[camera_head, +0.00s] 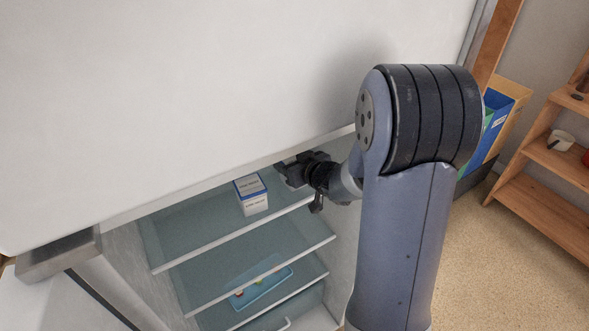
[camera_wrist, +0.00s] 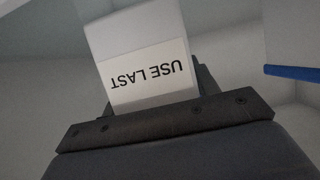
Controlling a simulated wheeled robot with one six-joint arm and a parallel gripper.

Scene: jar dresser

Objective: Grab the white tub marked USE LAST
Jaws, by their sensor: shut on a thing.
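The white tub marked USE LAST (camera_wrist: 138,32) fills the middle of the wrist view. Its label reads upside down there. My gripper (camera_wrist: 156,96) is shut on this tub, with a dark finger at each side of it. In the head view my gripper (camera_head: 285,173) is inside the open cabinet, just under its top edge. I cannot make out the held tub there.
The glass upper shelf (camera_head: 180,238) has free room left of the blue-topped tub. A blue tray (camera_head: 262,291) with small items sits on a lower shelf. The cabinet's white top (camera_head: 200,90) overhangs my gripper. A wooden rack (camera_head: 545,205) stands at the right.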

